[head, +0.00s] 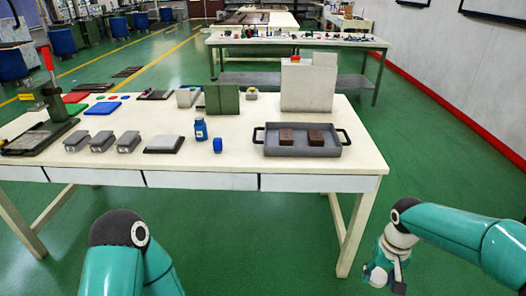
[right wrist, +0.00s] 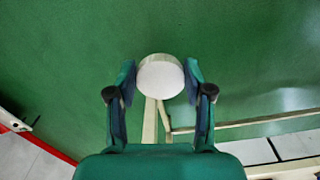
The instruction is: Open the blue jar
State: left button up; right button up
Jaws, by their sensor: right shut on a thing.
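A blue jar (head: 200,129) stands upright on the white table, near the middle of its front part. A small blue round piece (head: 217,145) sits on the table just right of it; I cannot tell whether it is a lid. My right gripper (head: 385,277) is low, over the floor right of the table, well away from the jar. In the right wrist view its fingers (right wrist: 160,82) are shut on a pale round thing (right wrist: 160,76), which shows as a whitish disc. My left arm enters at the bottom, but its gripper is out of view.
A grey tray (head: 339,151) with two brown blocks stands right of the jar. Grey moulds (head: 101,142) and a press with a red handle (head: 47,58) are at the left. A white box (head: 309,87) and a green box (head: 222,98) stand behind. The front table strip is clear.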

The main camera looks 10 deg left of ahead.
aim_at(201, 130)
jog(key=u, duration=0.85)
jog(key=i, duration=1)
jog(key=u, duration=0.15)
